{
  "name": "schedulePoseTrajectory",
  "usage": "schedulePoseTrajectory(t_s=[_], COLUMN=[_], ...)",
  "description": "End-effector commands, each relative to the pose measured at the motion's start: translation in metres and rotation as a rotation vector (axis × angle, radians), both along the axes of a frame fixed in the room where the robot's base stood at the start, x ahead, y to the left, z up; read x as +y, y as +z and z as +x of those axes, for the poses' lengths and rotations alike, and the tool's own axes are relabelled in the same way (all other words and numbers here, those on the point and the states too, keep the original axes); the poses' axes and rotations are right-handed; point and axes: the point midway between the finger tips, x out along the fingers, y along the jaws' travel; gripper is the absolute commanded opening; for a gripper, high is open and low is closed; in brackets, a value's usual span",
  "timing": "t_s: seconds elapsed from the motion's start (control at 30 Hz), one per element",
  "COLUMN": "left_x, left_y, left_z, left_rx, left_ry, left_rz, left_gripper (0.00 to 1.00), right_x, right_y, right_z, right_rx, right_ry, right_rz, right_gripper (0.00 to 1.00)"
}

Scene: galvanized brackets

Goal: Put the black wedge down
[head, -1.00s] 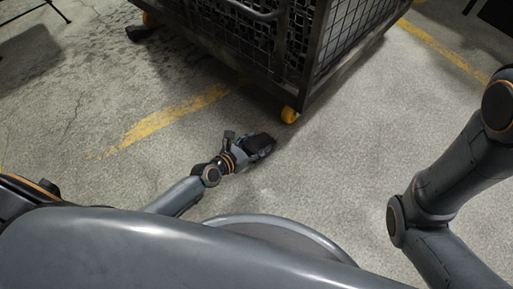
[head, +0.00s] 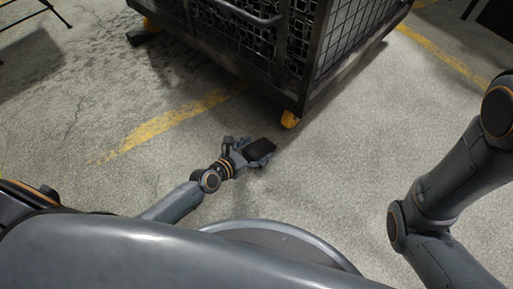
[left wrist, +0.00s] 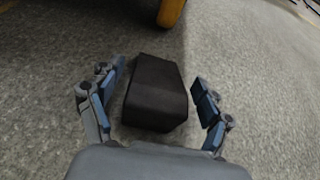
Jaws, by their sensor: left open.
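The black wedge (head: 259,150) is a dark block on the concrete floor near the cage cart's yellow caster. It also shows in the left wrist view (left wrist: 155,92), lying between my fingers. My left gripper (head: 252,153) is open around it. In the left wrist view, the open fingers of my left gripper (left wrist: 158,103) stand on both sides of the wedge, with a visible gap at each side. My right arm shows at the right of the head view, but its gripper is out of the frame.
A black wire-mesh cage cart (head: 300,62) stands just beyond the wedge. Its yellow caster (head: 289,119) is close to the wedge's far right. Another dark object (head: 143,38) lies by the cart's left caster. The floor to the right is clear.

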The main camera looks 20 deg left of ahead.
Motion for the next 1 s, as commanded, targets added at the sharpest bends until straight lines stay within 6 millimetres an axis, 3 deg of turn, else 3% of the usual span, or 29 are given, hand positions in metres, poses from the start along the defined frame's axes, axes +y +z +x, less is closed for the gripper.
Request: schedulePoseTrajectory(t_s=[0.23,0.5,0.77,0.93,1.0], left_x=[0.021,0.04,0.045,0.045,0.041], left_y=[0.022,0.039,0.043,0.045,0.054], left_z=[-0.045,-0.086,-0.098,-0.096,-0.089], left_rx=[0.005,0.004,0.002,-0.002,-0.038], left_ry=[-0.003,-0.002,-0.001,-0.002,-0.013], left_rz=[0.006,0.004,0.002,0.003,0.02], left_gripper=[0.79,0.79,0.79,0.79,0.79], right_x=[0.0,0.0,0.0,0.0,0.0], right_y=[0.024,0.033,0.035,0.035,0.035], right_z=[0.0,0.0,0.0,0.0,0.001], right_rx=[0.0,0.0,0.001,0.001,0.001], right_ry=[0.0,-0.001,-0.001,-0.001,-0.001], right_rz=[0.0,0.0,0.0,0.0,0.0], right_gripper=[0.0,0.0,0.0,0.0,0.0])
